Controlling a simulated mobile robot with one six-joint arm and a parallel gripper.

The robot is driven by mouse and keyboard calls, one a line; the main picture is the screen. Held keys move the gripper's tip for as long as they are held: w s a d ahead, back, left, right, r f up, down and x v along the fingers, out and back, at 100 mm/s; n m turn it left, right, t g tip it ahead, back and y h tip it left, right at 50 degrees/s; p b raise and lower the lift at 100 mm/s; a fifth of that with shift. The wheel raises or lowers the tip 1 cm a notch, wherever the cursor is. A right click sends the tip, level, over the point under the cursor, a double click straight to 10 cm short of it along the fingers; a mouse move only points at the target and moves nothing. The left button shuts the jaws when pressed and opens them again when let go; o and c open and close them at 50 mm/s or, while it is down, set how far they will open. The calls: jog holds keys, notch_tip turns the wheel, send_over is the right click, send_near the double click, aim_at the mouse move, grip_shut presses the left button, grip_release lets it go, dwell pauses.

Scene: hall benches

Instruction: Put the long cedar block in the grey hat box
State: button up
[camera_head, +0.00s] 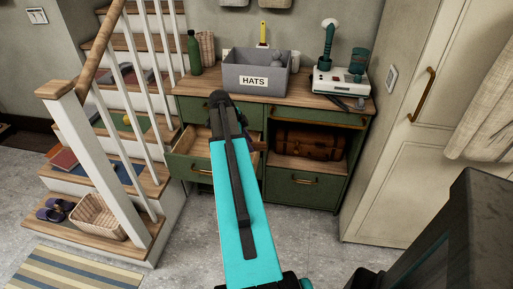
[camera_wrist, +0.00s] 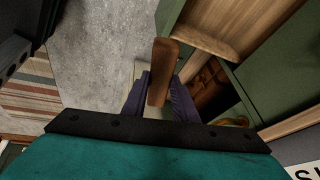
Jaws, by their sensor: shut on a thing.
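The long cedar block (camera_wrist: 162,68) is a reddish-brown bar in the wrist view. My gripper (camera_wrist: 160,92) is shut on it, with a purple finger on each side. The block's far end sticks out beyond the fingers, above the floor beside the green cabinet. In the head view my arm hides most of the gripper, and a brown bit of the block (camera_head: 259,146) shows to its right. The grey hat box (camera_head: 238,82), labelled HATS, stands open on the cabinet top, behind and above my gripper. Grey items show inside it. A corner of its label shows in the wrist view.
A cabinet drawer (camera_head: 188,160) stands open left of my arm. A brown suitcase (camera_head: 309,143) lies in the open shelf. A green bottle (camera_head: 194,52) stands left of the box, and a white machine (camera_head: 341,82) right of it. Stairs with a white railing are at left.

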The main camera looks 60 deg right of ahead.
jog(key=w+a+r+n+t+h+b, duration=0.15)
jog(key=w+a+r+n, duration=0.25)
jog(key=w+a, duration=0.75)
jog(key=w+a+r+n+t+y+b, duration=0.1)
jog(key=w+a+r+n+t+b, duration=0.25)
jog(key=w+a, duration=0.8)
jog(key=a+r+n+t+y+b, duration=0.1)
jog(key=a+r+n+y, duration=0.2)
jog(key=a+n, duration=0.8)
jog(key=w+a+r+n+t+y+b, duration=0.1)
jog(key=a+r+n+y, duration=0.2)
jog(key=a+n, duration=0.8)
jog(key=shift+a+r+b, duration=0.4)
jog(key=shift+a+r, duration=0.5)
jog(key=shift+a, duration=3.65)
jog(key=shift+a, duration=0.2)
